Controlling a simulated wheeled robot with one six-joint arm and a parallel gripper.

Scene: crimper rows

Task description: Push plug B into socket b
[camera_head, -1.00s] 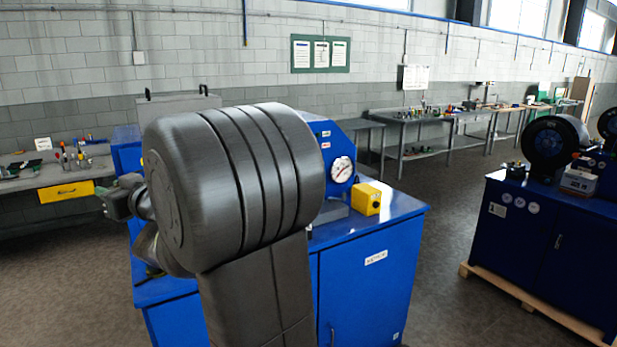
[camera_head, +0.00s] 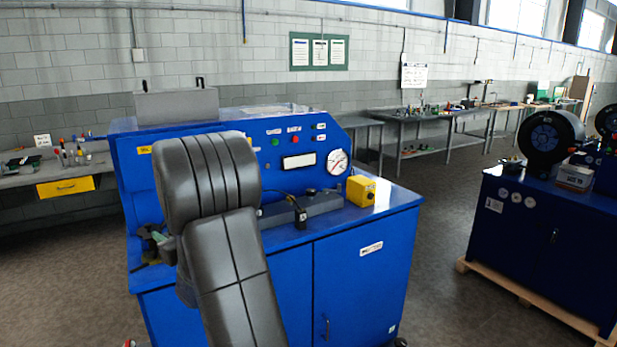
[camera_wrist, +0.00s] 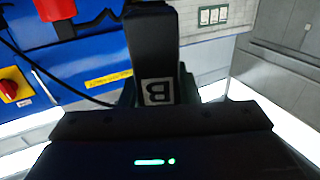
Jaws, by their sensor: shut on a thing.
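Plug B (camera_wrist: 150,45) is a black block with a pale label reading B, close up in the wrist view. My gripper (camera_wrist: 158,88) is shut on it, with a finger at each side of the label. In the head view my gripper (camera_head: 152,244) shows only partly, low at the left front of the blue machine, beside my arm. The plug cannot be made out clearly there. I cannot identify socket b in either view.
The blue machine (camera_head: 365,260) carries a gauge (camera_head: 337,161), a grey bar (camera_head: 325,203), a small black block with a cable (camera_head: 299,214) and a yellow box (camera_head: 361,191) on its top. My arm hides its left part.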

